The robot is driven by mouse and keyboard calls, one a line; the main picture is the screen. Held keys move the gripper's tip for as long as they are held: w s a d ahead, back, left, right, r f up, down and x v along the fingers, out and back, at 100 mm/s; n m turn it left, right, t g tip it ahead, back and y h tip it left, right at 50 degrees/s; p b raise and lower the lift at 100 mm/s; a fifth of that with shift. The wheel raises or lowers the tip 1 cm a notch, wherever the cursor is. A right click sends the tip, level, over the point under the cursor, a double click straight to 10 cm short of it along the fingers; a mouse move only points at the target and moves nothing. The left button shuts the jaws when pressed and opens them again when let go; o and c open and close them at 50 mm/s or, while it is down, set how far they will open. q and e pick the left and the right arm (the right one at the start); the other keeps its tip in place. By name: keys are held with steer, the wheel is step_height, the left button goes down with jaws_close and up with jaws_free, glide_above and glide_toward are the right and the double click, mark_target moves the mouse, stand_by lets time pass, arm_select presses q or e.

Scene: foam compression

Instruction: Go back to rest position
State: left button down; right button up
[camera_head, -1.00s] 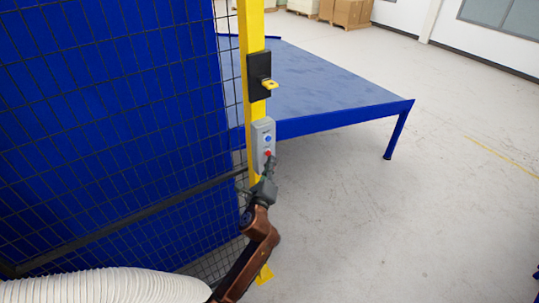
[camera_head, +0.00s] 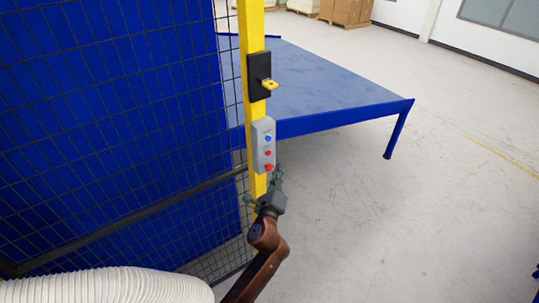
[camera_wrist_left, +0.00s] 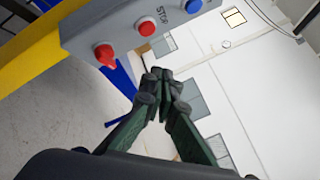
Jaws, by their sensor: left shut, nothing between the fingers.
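My left gripper (camera_head: 277,178) is shut and empty in the head view, just below and to the right of the lower end of the grey button box. Its closed fingertips also show in the left wrist view (camera_wrist_left: 160,76), apart from the box. The grey button box (camera_head: 261,131) is fixed to the yellow post (camera_head: 251,32) and carries a blue button (camera_head: 268,138) and two red ones. The left wrist view shows the box closer, with a "STOP" label, a red button (camera_wrist_left: 146,28) and a protruding red button (camera_wrist_left: 105,55). My right gripper is not in view.
A black bracket with a yellow tab (camera_head: 268,85) sits on the post above the box. A blue mesh fence (camera_head: 110,110) fills the left. A blue table (camera_head: 320,85) stands behind the post. The floor to the right (camera_head: 440,220) is clear.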

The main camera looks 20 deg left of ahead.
arm_select(q)
steer(key=shift+f, duration=0.1)
